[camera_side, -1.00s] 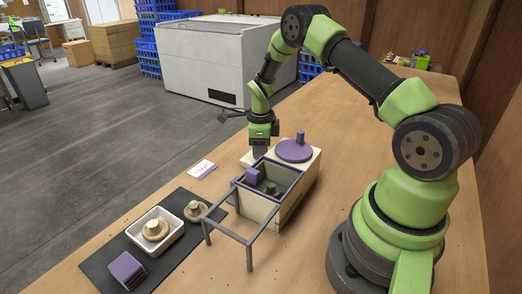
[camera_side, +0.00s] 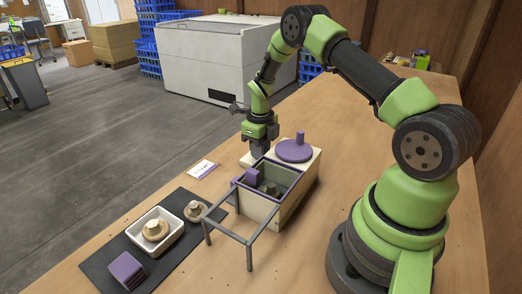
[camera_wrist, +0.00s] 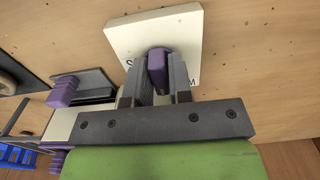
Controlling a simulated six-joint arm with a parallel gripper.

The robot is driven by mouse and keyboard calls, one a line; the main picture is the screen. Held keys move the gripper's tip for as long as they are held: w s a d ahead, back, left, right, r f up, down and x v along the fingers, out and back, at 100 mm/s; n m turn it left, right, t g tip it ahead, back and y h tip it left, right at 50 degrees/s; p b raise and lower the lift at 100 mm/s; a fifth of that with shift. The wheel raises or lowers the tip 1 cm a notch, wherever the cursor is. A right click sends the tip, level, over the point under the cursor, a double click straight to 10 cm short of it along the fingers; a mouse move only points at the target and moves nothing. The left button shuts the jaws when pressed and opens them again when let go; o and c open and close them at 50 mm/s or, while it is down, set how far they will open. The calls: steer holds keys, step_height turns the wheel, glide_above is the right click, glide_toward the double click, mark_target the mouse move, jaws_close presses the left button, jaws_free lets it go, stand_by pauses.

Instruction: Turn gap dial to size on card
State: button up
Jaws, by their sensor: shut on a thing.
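My gripper (camera_wrist: 160,85) points down and is shut on a purple dial knob (camera_wrist: 158,62) in the wrist view. The knob stands on a white plate (camera_wrist: 190,25) with a letter S to the left and an M to the right, partly hidden by the fingers. In the side view my gripper (camera_side: 260,152) hides the knob, and only an edge of the plate (camera_side: 246,160) shows. The white card (camera_side: 203,169) lies flat on the table left of the gripper; its writing is too small to read.
A purple-rimmed box (camera_side: 284,203) with a grey frame (camera_side: 229,234) stands just in front. A round purple disc with a peg (camera_side: 295,152) is beside the gripper. A dark mat (camera_side: 184,251) holds a white tray (camera_side: 135,237), mushrooms and a purple block (camera_side: 127,270).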

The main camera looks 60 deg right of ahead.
steer(key=shift+s+f, duration=0.1)
steer(key=shift+f, duration=0.05)
steer(key=o, duration=0.5)
steer(key=shift+o, duration=0.7)
steer(key=shift+r, duration=2.35)
